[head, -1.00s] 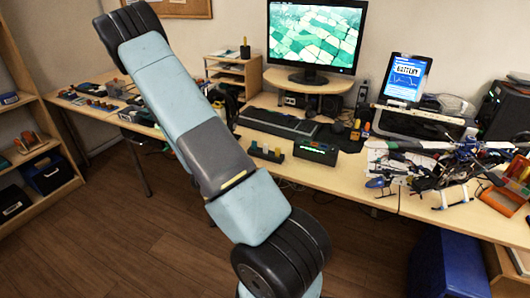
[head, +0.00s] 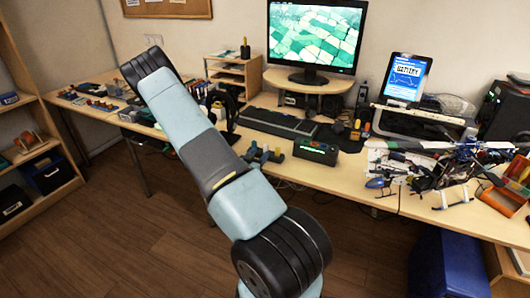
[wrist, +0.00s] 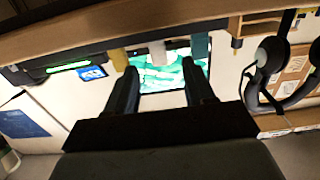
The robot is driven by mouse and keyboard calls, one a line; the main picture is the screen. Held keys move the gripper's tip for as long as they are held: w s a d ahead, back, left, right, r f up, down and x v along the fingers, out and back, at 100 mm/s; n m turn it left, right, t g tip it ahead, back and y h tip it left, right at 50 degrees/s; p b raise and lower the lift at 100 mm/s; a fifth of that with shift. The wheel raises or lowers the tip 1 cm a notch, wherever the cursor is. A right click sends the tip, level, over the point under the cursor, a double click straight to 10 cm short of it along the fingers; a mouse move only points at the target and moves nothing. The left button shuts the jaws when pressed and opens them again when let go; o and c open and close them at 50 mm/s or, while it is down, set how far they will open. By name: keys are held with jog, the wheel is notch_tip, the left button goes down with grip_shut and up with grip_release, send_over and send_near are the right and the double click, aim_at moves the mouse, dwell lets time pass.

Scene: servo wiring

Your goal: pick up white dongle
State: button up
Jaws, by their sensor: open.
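The wrist view is upside down, with the desk edge at the top. The white dongle (wrist: 157,52) sticks out from the row near the desk edge, between a yellowish dongle (wrist: 118,58) and a teal dongle (wrist: 200,45). My gripper (wrist: 160,66) is open and empty, its two dark fingers on either side of the white dongle's line. I cannot tell how far the fingertips are from it.
A black box with a green display (head: 316,152) stands just right of my gripper. A keyboard (head: 278,122) and monitor (head: 314,38) are behind. Headphones (wrist: 272,55) show at the right in the wrist view. A helicopter model (head: 465,155) is at the desk's right.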

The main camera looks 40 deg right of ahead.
aim_at(265, 148)
jog(key=shift+x, duration=3.35)
jog(key=shift+s+f, duration=0.1)
grip_shut()
